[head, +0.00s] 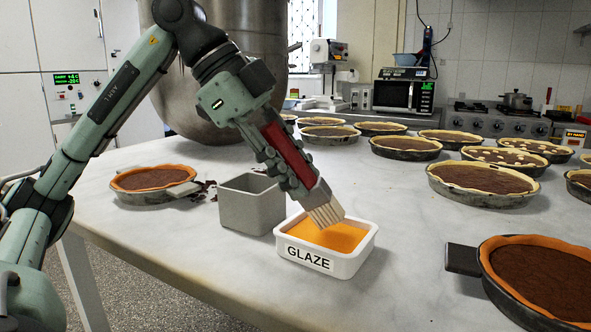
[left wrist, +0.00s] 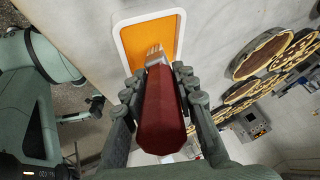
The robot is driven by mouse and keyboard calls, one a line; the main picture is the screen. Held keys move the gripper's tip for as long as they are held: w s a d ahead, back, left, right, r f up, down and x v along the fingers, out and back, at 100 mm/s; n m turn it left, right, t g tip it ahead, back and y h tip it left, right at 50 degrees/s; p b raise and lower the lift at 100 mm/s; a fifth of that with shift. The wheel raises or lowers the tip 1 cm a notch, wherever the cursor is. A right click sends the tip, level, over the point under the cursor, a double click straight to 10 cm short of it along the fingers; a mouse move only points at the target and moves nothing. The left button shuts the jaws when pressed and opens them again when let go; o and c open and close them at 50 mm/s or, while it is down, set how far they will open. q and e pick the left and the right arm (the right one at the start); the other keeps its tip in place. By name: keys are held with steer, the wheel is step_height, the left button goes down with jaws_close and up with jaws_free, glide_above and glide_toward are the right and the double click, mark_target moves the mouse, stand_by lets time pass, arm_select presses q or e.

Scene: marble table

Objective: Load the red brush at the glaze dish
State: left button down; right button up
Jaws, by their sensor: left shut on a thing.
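The red brush (head: 284,149) is held in my left gripper (head: 284,170), which is shut on its handle. The brush is tilted, with its pale bristles (head: 325,209) pointing down over the orange glaze in the white glaze dish (head: 309,258), labelled GLAZE. The bristle ends are at or just above the glaze; I cannot tell if they touch. In the left wrist view the red handle (left wrist: 161,110) lies between the fingers, and the bristles (left wrist: 155,52) show against the orange inside the dish (left wrist: 127,52).
A grey square container (head: 249,206) stands just left of and behind the dish. A tart in a handled pan (head: 150,185) is at the left, with dark crumbs beside it. Another handled pan (head: 463,259) is at the front right. Several tarts fill the back right. Bare marble lies right of the dish.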

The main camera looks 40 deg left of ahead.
arm_select(q)
steer(key=shift+f+b, duration=0.35)
steer(key=shift+f, duration=0.05)
steer(key=shift+f, duration=0.1)
stand_by(1.1)
